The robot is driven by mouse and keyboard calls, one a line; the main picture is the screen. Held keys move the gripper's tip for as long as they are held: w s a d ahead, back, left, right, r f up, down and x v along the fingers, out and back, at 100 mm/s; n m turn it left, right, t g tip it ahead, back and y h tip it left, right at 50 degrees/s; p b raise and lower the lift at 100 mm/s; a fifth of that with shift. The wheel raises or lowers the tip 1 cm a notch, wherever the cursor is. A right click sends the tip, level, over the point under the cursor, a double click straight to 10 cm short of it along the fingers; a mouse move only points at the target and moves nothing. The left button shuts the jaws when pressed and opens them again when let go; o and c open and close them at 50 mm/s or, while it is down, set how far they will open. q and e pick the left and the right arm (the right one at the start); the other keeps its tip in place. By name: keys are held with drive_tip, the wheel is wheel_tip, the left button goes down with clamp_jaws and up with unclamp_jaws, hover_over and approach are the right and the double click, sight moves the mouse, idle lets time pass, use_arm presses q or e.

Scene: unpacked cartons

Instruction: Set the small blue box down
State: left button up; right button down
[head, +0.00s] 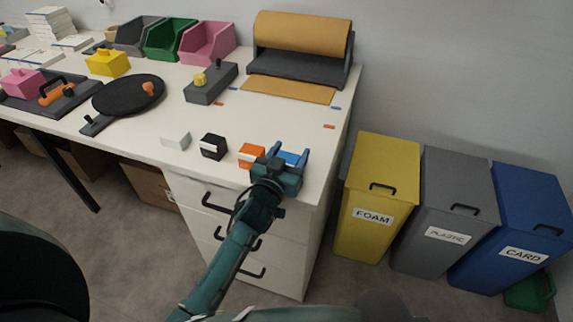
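The gripper body hides the box's lower part, and I cannot tell whether the box touches the worktop. An orange box (251,155), a black box (213,146) and a white box (176,140) stand in a row to the left. The orange box is close beside the gripper.
The worktop (270,120) is clear behind the small boxes. A grey block with a yellow knob (210,84), a black round pan (128,95) and a paper roll dispenser (300,50) stand farther back. Yellow (376,190), grey (445,210) and blue (515,225) bins stand right.

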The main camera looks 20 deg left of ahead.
sight(289, 153)
use_arm(q)
drive_tip(key=c, duration=0.7)
